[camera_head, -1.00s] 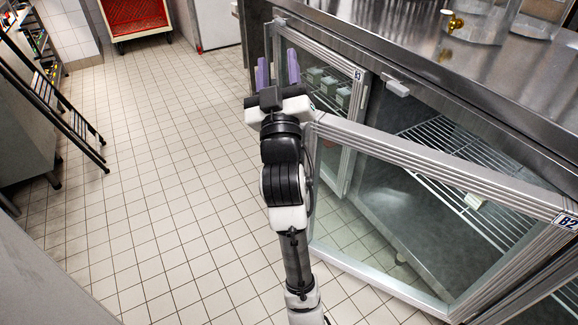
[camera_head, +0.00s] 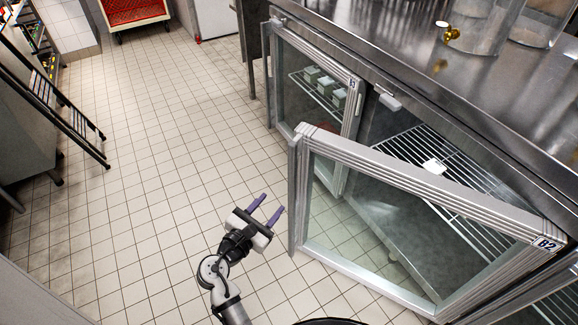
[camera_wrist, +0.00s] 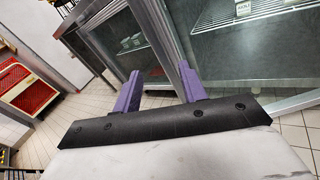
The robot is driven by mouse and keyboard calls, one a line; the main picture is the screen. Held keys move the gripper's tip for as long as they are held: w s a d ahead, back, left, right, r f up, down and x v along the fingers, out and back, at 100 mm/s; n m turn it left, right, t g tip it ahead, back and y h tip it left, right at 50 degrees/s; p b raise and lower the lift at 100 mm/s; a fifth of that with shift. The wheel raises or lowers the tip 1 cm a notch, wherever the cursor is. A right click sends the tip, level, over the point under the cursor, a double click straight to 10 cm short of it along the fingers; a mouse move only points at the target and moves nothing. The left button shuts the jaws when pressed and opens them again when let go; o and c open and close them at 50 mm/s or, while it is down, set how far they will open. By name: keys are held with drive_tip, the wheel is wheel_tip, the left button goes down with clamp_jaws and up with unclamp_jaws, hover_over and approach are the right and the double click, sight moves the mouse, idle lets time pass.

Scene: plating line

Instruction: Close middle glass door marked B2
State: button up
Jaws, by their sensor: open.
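The middle glass door (camera_head: 440,189) stands open, swung out from the counter front. It has a silver frame and a clear pane. Its B2 label (camera_head: 547,243) is at the right end of the top rail. The free edge (camera_head: 296,195) is at the left, out over the floor. My gripper (camera_head: 271,203) is open and empty, left of that free edge and apart from it. In the wrist view, my spread purple fingers (camera_wrist: 160,88) show with a silver frame beyond them; I cannot tell which door it belongs to.
A neighbouring glass door (camera_head: 318,85) further left appears shut, with pale containers (camera_head: 325,85) behind it. A wire shelf (camera_head: 450,175) shows in the open bay. A black step ladder (camera_head: 75,115) and a red cart (camera_head: 135,12) stand off left. The tiled floor (camera_head: 150,180) between is clear.

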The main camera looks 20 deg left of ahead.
sight(290, 180)
drive_tip(key=w+n, duration=0.1)
drive_tip(key=w, duration=0.3)
drive_tip(key=w+d, duration=0.1)
drive_tip(key=w, duration=0.3)
drive_tip(key=w+n, duration=0.1)
drive_tip(key=w, duration=0.3)
drive_tip(key=shift+d+f+n+t+p, duration=0.25)
drive_tip(key=shift+d+n+t+p, duration=0.05)
drive_tip(key=shift+d+p, duration=0.1)
drive_tip(key=shift+c, duration=0.4)
clamp_jaws()
